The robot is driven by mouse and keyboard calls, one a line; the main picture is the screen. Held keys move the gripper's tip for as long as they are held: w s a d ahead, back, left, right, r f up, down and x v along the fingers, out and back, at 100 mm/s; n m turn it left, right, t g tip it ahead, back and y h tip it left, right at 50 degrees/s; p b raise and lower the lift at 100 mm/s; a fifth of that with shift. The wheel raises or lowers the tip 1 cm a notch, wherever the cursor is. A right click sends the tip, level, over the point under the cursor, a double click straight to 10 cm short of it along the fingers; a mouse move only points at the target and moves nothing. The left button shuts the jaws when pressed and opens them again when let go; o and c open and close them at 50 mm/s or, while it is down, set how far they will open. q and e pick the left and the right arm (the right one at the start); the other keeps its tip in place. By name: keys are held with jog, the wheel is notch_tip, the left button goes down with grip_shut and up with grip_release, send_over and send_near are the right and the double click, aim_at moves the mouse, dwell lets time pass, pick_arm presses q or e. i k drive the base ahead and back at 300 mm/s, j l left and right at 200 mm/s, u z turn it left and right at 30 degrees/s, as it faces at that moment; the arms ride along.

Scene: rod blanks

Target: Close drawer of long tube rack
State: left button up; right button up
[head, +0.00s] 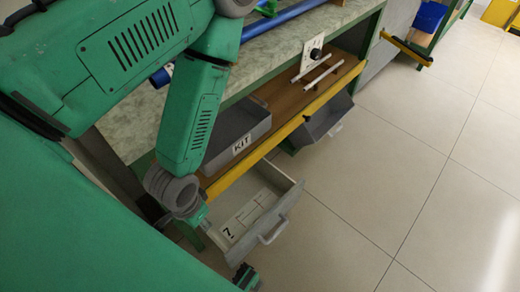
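A grey drawer (289,203) stands pulled out low under the bench, with a "7." label inside and a grey handle (273,232) on its front. My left arm comes in from the left and reaches down beside the drawer's left side. The dark tip of my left gripper (245,277) shows at the bottom, just below the drawer's near corner, apart from the handle in the picture. Most of that gripper is hidden, and its finger opening cannot be made out. My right gripper is not in view.
The bench (290,44) has a yellow-edged shelf (290,127) above the drawer. The shelf holds a grey KIT bin (257,130) and white rods (322,73). Another grey bin (324,122) hangs lower right. The tiled floor (400,150) to the right is clear.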

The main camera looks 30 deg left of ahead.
aim_at(263, 173)
jog(key=k+j+u, duration=0.1)
jog(key=u, duration=0.2)
jog(key=k+j+u, duration=0.1)
jog(key=u, duration=0.15)
jog(key=i+l+u, duration=0.1)
jog(key=l, duration=0.15)
jog(key=l+u, duration=0.1)
jog(key=l, duration=0.15)
jog(key=i, duration=0.05)
